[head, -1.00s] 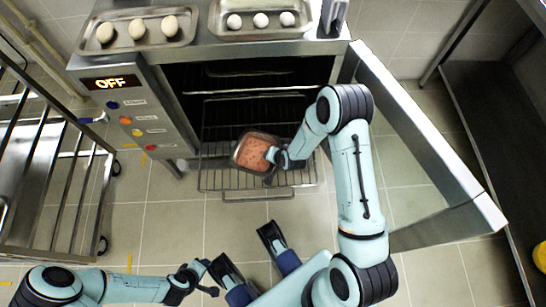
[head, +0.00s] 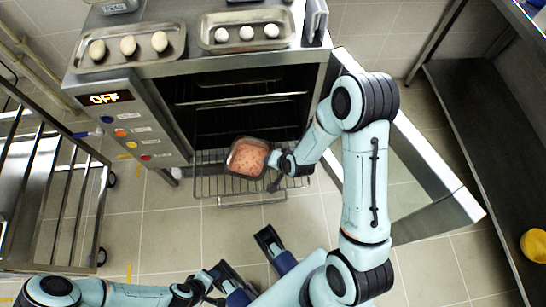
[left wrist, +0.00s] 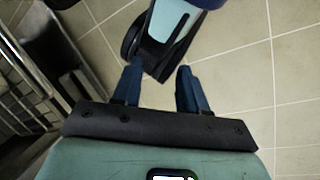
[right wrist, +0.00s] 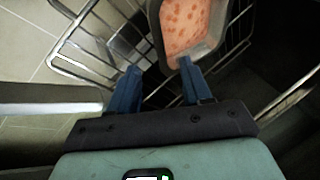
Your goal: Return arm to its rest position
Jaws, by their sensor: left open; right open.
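My right gripper (right wrist: 158,78) is open at the right side of a metal tray (right wrist: 216,45) of reddish speckled food. The tray's corner lies close to one fingertip in the right wrist view; I cannot tell whether they touch. In the head view the tray (head: 232,168) rests on the wire rack (head: 215,190) that sticks out of the oven (head: 190,60). My left gripper (left wrist: 158,85) is open and empty above the floor, near a part of my own body. It also shows low in the head view (head: 212,284).
The oven door (head: 440,190) hangs open to the right of my right arm. The oven display reads OFF (head: 104,99). Two trays of white, egg-like items (head: 75,66) (head: 290,40) stand on top. A wheeled rack (head: 80,190) is at left, a dark shelf (head: 470,130) at right.

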